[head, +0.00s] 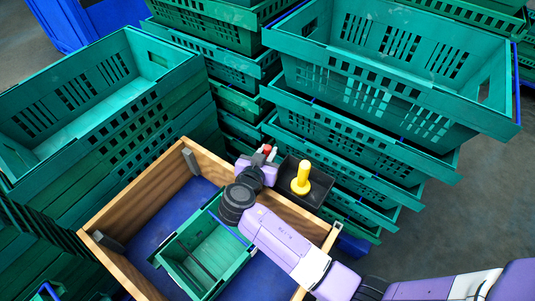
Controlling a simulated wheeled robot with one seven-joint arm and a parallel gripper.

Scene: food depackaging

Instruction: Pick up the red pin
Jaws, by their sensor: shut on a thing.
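The red pin (267,148) shows only as a small red part at the tip of my gripper (267,155). The rest of the pin is hidden by the gripper. My gripper is shut on the red pin, just left of a small black tray (321,188) and near the back right side of a wooden box. The pin's height above the tray or the box rim is hard to tell.
A yellow pin (301,179) stands upright in the black tray. The wooden box (142,208) has a blue floor (194,196) and holds a small green crate (202,241). Tall stacks of green crates stand at left (75,92), back and right (390,60).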

